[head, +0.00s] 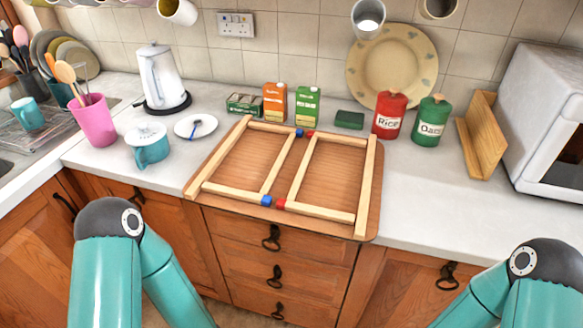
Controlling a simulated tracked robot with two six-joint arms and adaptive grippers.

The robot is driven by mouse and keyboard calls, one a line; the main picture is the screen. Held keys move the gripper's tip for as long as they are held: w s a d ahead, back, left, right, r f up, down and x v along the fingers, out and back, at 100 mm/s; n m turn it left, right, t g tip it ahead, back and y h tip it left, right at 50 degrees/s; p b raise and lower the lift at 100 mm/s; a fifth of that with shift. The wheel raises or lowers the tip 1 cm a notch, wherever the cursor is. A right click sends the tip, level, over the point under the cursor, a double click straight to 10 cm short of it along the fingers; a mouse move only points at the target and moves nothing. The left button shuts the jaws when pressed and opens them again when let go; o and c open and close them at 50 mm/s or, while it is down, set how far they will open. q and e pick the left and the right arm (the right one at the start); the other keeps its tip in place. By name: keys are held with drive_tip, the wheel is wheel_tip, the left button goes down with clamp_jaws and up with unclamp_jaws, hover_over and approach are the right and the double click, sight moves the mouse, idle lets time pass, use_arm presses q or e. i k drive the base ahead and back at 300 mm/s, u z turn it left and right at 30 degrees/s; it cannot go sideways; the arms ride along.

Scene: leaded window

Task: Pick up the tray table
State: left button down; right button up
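The tray table (283,168) lies on the counter at the middle of the head view. It is a flat brown wooden board with rounded corners, its front edge reaching the counter's front edge. Pale wooden bars lie on it, forming two frame-like shapes side by side, with blue and red pieces at the bars' inner ends. My teal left arm comes in at the lower left and my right arm at the lower right. Both arms are in front of the counter, apart from the tray table. Neither gripper is in view.
A teal lidded pot (151,147) and a saucer with a spoon (195,127) stand to the left. Small cartons (307,104), a red Rice canister (389,115) and a green Oats canister (430,122) stand behind. The counter right of the tray table (430,190) is clear.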

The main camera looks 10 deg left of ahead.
sight(347, 179)
drive_tip(key=u, duration=1.1)
drive_tip(key=i, duration=0.15)
drive_tip(key=z, duration=2.85)
drive_tip(key=k, duration=1.75)
drive_tip(key=u, duration=1.35)
drive_tip(key=i, duration=1)
drive_tip(key=u, duration=0.05)
